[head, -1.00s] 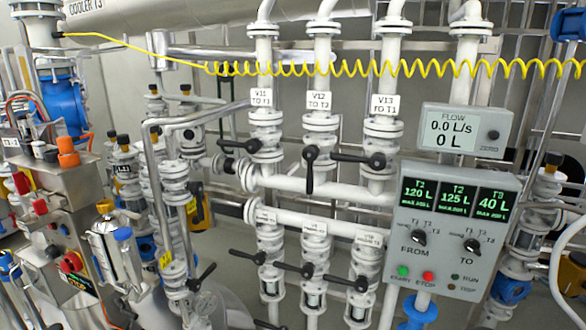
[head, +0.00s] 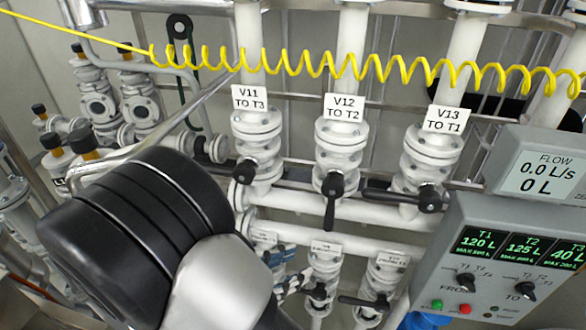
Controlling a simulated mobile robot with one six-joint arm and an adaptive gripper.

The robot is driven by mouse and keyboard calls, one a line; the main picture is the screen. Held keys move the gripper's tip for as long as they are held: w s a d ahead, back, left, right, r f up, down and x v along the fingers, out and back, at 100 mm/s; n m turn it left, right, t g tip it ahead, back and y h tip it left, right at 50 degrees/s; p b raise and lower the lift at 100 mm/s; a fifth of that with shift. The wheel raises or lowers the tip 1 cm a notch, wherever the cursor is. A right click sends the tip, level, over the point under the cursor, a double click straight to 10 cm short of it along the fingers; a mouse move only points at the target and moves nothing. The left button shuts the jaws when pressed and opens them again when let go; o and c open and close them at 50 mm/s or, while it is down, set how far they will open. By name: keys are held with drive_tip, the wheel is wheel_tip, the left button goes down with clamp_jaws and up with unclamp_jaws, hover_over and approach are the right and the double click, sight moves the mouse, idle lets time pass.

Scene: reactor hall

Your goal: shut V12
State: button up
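The V12 valve (head: 341,150) is on the middle upper pipe in the head view, under its white label "V12 TO T2" (head: 343,108). Its black lever (head: 330,205) hangs straight down, in line with the vertical pipe. My arm fills the lower left, with a large black joint and a silver link. What seems to be my gripper (head: 298,272) shows only in small part past the silver link, below and left of the V12 lever and apart from it. Its fingers are not clear enough to tell open from shut.
V11 (head: 257,135) stands left of V12, V13 (head: 433,150) right; the V13 lever (head: 428,199) lies across, reaching toward V12. A coiled yellow hose (head: 310,66) crosses above the labels. A grey control panel (head: 470,215) stands right. Lower valves (head: 384,275) sit beneath.

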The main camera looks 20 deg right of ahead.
sight(326, 222)
drive_tip(key=w+d+n+t, duration=0.1)
drive_tip(key=w+d, duration=0.2)
drive_tip(key=d, duration=0.1)
drive_tip(key=w+d+n+t, duration=0.1)
drive_tip(key=w+d, duration=0.2)
drive_tip(key=d, duration=0.1)
drive_tip(key=w+d+n+t, duration=0.1)
drive_tip(key=w+d, duration=0.1)
drive_tip(key=d, duration=0.3)
drive_tip(key=shift+w+f+h, duration=0.15)
drive_tip(key=shift+w+h, duration=0.15)
drive_tip(key=shift+w, duration=0.1)
drive_tip(key=shift+c, duration=0.5)
clamp_jaws()
